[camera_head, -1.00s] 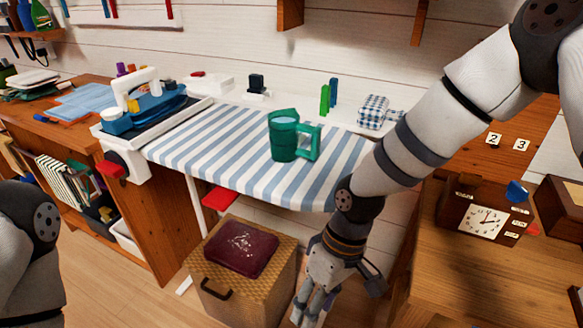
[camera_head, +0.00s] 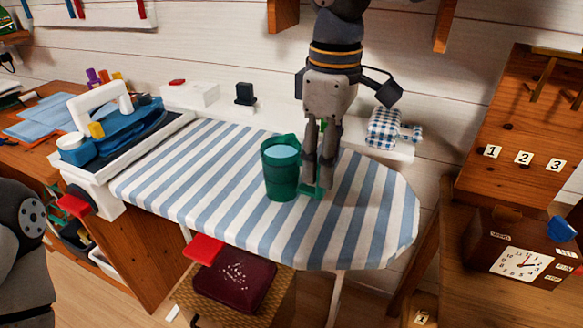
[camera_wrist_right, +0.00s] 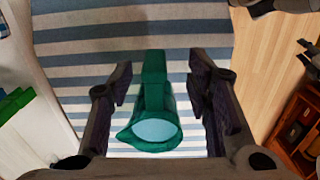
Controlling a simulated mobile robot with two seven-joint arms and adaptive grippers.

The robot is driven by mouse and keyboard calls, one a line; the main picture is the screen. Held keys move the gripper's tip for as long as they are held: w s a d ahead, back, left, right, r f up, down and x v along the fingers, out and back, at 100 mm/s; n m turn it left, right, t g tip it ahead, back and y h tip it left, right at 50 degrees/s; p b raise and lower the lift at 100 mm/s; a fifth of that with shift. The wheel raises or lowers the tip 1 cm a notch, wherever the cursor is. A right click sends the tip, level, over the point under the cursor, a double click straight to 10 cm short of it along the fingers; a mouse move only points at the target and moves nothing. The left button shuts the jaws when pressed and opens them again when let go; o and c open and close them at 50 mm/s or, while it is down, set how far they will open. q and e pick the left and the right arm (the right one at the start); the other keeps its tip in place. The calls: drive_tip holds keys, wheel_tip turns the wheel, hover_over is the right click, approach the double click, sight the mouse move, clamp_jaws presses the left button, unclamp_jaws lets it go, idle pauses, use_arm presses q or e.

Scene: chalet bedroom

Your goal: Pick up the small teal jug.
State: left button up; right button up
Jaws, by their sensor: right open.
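The small teal jug (camera_head: 281,168) stands upright on the striped ironing board (camera_head: 222,205), with pale blue showing in its mouth. My right gripper (camera_head: 319,188) points down at the jug's right side, where its handle is, and its fingers hide much of the handle. In the right wrist view the jug (camera_wrist_right: 153,118) shows from above, its handle lying between the two open fingers (camera_wrist_right: 160,90). A gap shows on both sides of the handle. Only part of my left arm shows at the left edge of the head view; its gripper is out of view.
A blue iron-like machine (camera_head: 125,128) stands at the board's left end. A checkered cloth item (camera_head: 384,128) and a black object (camera_head: 245,94) are on the white shelf behind. A clock box (camera_head: 520,260) is at right. The board's front is clear.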

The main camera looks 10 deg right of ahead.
sight(320, 188)
drive_tip(key=f, duration=0.4)
drive_tip(key=w+f, duration=0.1)
drive_tip(key=f, duration=0.2)
drive_tip(key=shift+a+f, duration=0.1)
clamp_jaws()
